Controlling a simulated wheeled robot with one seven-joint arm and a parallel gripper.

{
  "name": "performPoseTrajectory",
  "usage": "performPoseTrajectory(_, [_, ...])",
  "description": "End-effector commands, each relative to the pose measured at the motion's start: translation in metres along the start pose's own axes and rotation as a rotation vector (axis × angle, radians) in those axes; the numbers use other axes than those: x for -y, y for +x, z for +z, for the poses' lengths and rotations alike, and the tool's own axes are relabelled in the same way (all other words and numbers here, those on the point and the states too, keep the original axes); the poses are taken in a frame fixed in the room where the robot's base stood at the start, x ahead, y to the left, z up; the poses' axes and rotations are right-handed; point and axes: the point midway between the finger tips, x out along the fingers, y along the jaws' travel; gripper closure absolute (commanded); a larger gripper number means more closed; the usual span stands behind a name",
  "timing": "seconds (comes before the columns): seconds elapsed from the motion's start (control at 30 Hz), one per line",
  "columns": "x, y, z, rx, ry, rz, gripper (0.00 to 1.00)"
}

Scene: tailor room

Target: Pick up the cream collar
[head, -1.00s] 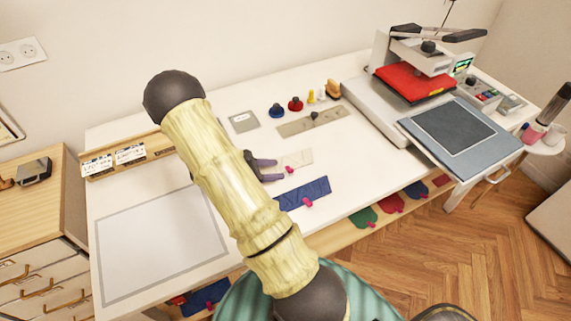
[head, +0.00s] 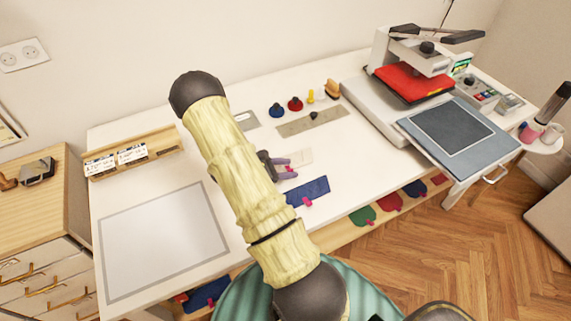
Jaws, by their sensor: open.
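The cream collar (head: 300,157) is a small pale piece lying flat on the white table, partly hidden by my gripper and arm. My gripper (head: 288,169) has its purple fingers parted at the collar's left end. Whether the fingers touch the collar cannot be told from this view. A bright pink spot shows beside the fingers. A blue fabric piece (head: 314,188) with a pink clip lies just in front of the collar, toward the table's front edge.
A heat press (head: 412,85) stands at the right. A grey-edged mat (head: 165,240) covers the left. Colored pieces lie on a shelf below.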

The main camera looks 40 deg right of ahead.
Motion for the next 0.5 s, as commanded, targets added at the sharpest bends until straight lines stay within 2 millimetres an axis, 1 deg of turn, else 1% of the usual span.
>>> performPoseTrajectory(0.07, [0.0, -0.0001, 0.0001, 0.0, 0.0, 0.0, 0.57])
performPoseTrajectory(0.3, [0.0, -0.0002, 0.0001, 0.0, 0.0, 0.0, 1.0])
performPoseTrajectory(0.5, [0.0, -0.0002, 0.0001, 0.0, 0.0, 0.0, 1.0])
